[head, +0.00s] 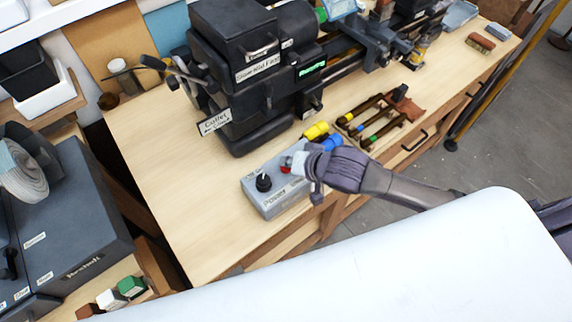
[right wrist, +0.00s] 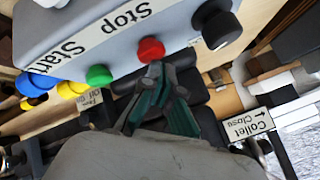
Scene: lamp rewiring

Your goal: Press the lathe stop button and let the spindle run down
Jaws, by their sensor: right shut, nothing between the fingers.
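The grey control box (head: 275,205) sits on the bench in front of the black lathe (head: 240,110). The red stop button (right wrist: 150,49) is beside the "Stop" label; a bit of it shows in the head view (head: 285,165). The green start button (right wrist: 98,75) is beside "Start". My right gripper (head: 297,166) is shut and empty over the box. In the right wrist view its fingertips (right wrist: 157,70) are right at the red button; I cannot tell if they press it. A green lit sign (head: 312,68) on the lathe appears to read "Running". My left gripper is out of view.
A black knob (head: 263,183) stands on the box left of the red button. Yellow (head: 316,130) and blue (head: 332,143) pieces lie behind my right gripper. A rack of tools (head: 378,120) is to the right. The bench is clear left of the box.

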